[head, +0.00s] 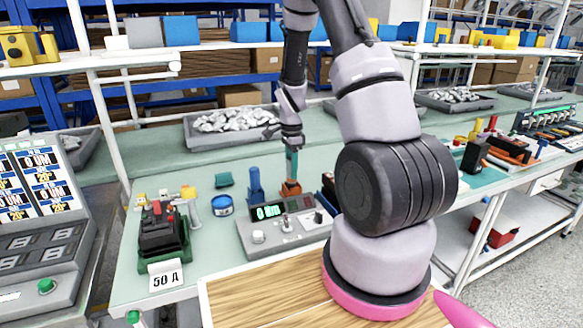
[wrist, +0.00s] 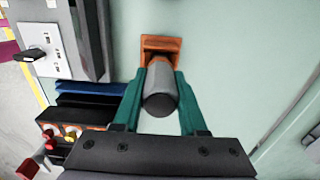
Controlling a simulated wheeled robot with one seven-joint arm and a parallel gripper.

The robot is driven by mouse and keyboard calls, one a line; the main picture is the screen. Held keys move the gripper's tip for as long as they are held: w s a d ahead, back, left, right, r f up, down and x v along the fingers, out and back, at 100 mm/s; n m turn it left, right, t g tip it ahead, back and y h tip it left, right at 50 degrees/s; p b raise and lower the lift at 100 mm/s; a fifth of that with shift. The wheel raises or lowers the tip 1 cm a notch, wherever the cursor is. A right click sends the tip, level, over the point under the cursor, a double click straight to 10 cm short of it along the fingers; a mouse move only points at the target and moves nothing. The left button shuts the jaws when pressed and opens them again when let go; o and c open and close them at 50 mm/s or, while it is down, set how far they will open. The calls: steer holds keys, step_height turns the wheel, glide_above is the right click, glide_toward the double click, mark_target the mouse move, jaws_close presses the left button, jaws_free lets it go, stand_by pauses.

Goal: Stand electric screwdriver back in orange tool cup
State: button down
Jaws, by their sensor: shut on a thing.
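The electric screwdriver (wrist: 160,95) is a grey and dark cylinder between the teal fingers of my gripper (wrist: 161,100) in the wrist view. My gripper is shut on it. The orange tool cup (wrist: 148,42) is square and stands on the bench directly beyond the screwdriver, which overlaps its opening. How far the screwdriver's lower end is inside the cup is hidden. In the head view my gripper (head: 291,165) points down just above the orange cup (head: 291,188), and the screwdriver is hard to make out there.
A grey test unit (head: 285,235) with a green display stands in front of the cup. A blue upright object (head: 255,186) and a blue tape roll (head: 222,205) are to the left. A grey bin of parts (head: 232,124) is behind. Bare bench lies right of the cup in the wrist view.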

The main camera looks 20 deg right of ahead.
steer(key=shift+c, duration=1.9)
jaws_free()
step_height(320, 180, up, 11)
steer(key=shift+f, duration=0.1)
steer(key=shift+r, duration=0.25)
steer(key=s+a+r+n+t+y, duration=0.1)
steer(key=s+a+r+n+t, duration=0.2)
steer(key=r, duration=0.5)
steer(key=s+a+r+n+t, duration=0.1)
steer(key=s+a+r+n, duration=0.15)
steer(key=s+r, duration=0.5)
steer(key=s+a+r+n+t+y, duration=0.1)
steer(key=s+a+r+n+t, duration=0.1)
steer(key=s+r+n, duration=0.6)
steer(key=s+r+t, duration=0.1)
steer(key=s, duration=0.3)
steer(key=shift+s+a+r, duration=0.15)
steer(key=shift+a, duration=0.25)
